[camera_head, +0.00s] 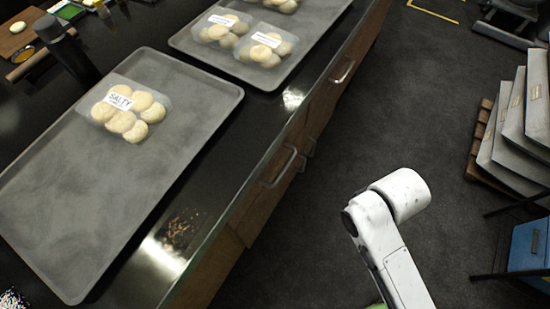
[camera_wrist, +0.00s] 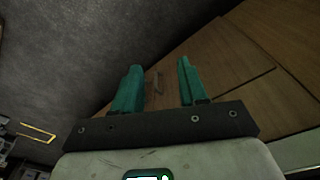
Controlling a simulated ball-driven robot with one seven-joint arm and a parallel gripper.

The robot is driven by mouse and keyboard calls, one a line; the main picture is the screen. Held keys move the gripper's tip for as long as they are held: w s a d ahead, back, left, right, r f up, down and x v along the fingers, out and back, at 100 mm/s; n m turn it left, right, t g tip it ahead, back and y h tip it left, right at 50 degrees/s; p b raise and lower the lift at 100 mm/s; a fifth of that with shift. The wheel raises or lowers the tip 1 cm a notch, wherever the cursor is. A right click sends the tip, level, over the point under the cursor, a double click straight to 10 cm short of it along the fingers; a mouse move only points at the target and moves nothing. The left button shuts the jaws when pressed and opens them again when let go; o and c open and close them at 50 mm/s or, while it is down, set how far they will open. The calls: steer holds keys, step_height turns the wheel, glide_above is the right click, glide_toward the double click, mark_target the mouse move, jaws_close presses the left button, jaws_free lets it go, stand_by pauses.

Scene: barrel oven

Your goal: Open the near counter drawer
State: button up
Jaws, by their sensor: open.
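The near counter drawer (camera_head: 264,205) has a wooden front under the dark counter edge, with a metal bar handle (camera_head: 280,167). It looks closed in the head view. In the wrist view, my gripper (camera_wrist: 160,68) has two teal fingers spread apart with nothing between them. Beyond the fingers are wooden fronts (camera_wrist: 232,62) and a small handle (camera_wrist: 158,82), which shows in the gap, some distance off. I cannot tell for sure which drawer that handle belongs to. In the head view my arm is in the aisle right of the counter, and my gripper is hidden there.
A grey tray (camera_head: 60,200) with a salty bun pack (camera_head: 128,108) lies on the counter. Another tray (camera_head: 318,22) with more packs is behind it. A farther handle (camera_head: 343,71) sticks out from the counter front. Stacked panels (camera_head: 520,125) stand right. The dark aisle floor between is clear.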

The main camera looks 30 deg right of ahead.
steer(key=w+a+f+m+y+b, duration=0.1)
steer(key=a+f+y+b, duration=0.1)
steer(key=f, duration=0.3)
steer(key=w+a+f+y+b, duration=0.1)
steer(key=w+f+y+b, duration=0.1)
steer(key=f+y, duration=0.15)
steer(key=m+t+y+b, duration=0.5)
steer(key=t+y+b, duration=0.3)
steer(key=t+y, duration=0.3)
glide_toward(285, 167)
steer(key=x, duration=0.9)
steer(key=shift+w+a+f+p, duration=0.3)
steer(key=shift+w+a, duration=0.05)
jaws_close()
